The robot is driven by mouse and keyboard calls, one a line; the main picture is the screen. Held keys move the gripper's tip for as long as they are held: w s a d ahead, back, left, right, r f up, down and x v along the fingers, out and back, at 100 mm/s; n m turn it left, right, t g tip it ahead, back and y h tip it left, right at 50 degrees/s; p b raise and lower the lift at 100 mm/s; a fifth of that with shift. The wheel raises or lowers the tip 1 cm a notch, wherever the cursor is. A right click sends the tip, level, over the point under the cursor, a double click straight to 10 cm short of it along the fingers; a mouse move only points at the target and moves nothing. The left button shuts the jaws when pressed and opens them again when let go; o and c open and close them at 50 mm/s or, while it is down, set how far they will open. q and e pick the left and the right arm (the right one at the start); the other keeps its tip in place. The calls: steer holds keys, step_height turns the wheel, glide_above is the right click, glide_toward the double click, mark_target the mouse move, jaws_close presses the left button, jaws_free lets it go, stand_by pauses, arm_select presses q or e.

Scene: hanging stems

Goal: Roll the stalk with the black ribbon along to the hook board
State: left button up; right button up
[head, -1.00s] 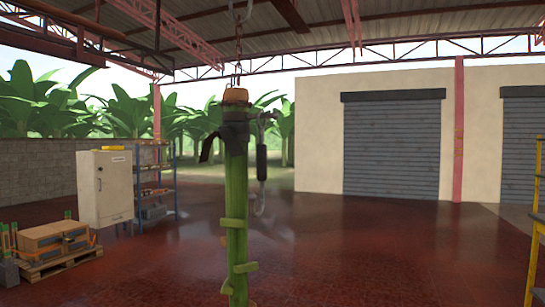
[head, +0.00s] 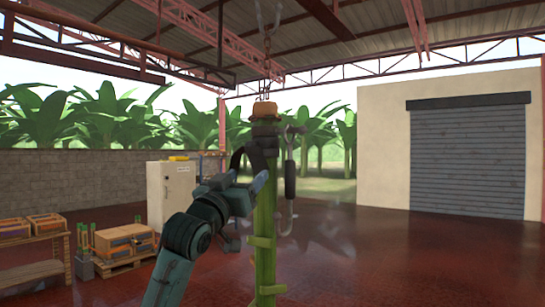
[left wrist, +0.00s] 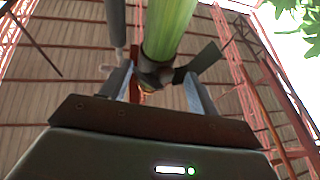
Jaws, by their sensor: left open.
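The green stalk (head: 265,230) hangs upright from a chain in the middle of the head view, with a tan cut top and short green stubs. The black ribbon (head: 239,157) is tied near its top, with a loose end hanging to the left. My left gripper (head: 252,187) is open at the stalk's left side, just below the ribbon. In the left wrist view the stalk (left wrist: 168,28) and a dark ribbon flap (left wrist: 203,62) show beyond and between the open fingers (left wrist: 158,90); contact cannot be told. No hook board can be made out. My right gripper is out of view.
A metal hook with a dark grip (head: 290,180) hangs close along the stalk's right side. A white cabinet (head: 170,190), a pallet with crates (head: 125,245) and a low wooden rack (head: 35,270) stand at left. The red floor at right is clear.

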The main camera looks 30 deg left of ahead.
mark_target(265, 158)
arm_select(q)
steer(key=p+x, duration=0.3)
steer(key=x, duration=0.6)
steer(key=shift+w+r, duration=0.2)
steer(key=shift+w, duration=0.2)
steer(key=shift+w+r+p, duration=0.1)
steer(key=shift+w+p, duration=0.3)
steer(key=shift+w, duration=0.15)
steer(key=shift+c, duration=0.3)
